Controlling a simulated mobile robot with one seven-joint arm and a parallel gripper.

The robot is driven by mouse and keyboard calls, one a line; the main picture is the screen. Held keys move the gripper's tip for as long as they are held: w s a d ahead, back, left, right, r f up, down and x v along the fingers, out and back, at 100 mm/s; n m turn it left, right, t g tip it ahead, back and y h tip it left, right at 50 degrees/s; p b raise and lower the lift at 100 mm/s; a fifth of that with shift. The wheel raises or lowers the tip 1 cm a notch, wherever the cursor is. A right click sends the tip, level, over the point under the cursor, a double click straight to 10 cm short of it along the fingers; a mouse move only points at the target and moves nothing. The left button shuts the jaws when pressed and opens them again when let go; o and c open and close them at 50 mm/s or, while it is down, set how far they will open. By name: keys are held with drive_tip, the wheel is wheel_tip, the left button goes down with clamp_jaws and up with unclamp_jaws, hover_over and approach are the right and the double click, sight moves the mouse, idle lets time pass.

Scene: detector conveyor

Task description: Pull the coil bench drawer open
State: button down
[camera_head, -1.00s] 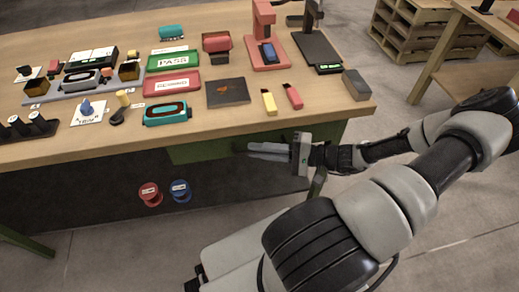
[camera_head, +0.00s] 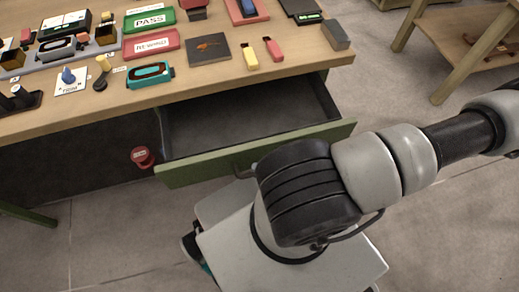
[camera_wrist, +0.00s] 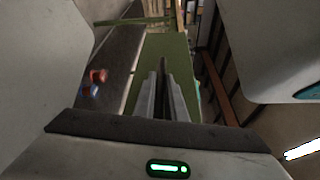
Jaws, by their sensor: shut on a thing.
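The coil bench drawer (camera_head: 185,174) stands well out from under the bench top, with its green front towards me and a dark, empty-looking inside. Its dark handle (camera_head: 240,170) shows only at the left end; my arm hides the rest. In the wrist view the green drawer front (camera_wrist: 165,50) lies ahead of my fingers. My gripper (camera_wrist: 165,95) has its two grey fingers close together at the handle, shut on it. In the head view my gripper is hidden behind my arm.
The wooden bench top (camera_head: 200,82) carries trays, blocks and devices. A red spool (camera_head: 143,157) sits below the bench, left of the drawer; a blue spool (camera_wrist: 88,90) shows beside it in the wrist view. Another wooden table (camera_head: 465,60) stands at the right. Floor at lower left is clear.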

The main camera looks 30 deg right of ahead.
drive_tip(key=shift+s+a, duration=0.15)
drive_tip(key=shift+s, duration=0.4)
drive_tip(key=shift+s+a, duration=0.15)
drive_tip(key=shift+s, duration=0.4)
drive_tip(key=c, duration=1.8)
unclamp_jaws()
drive_tip(key=v, duration=1.7)
drive_tip(key=shift+s+d+p, duration=0.15)
drive_tip(key=shift+p, duration=0.15)
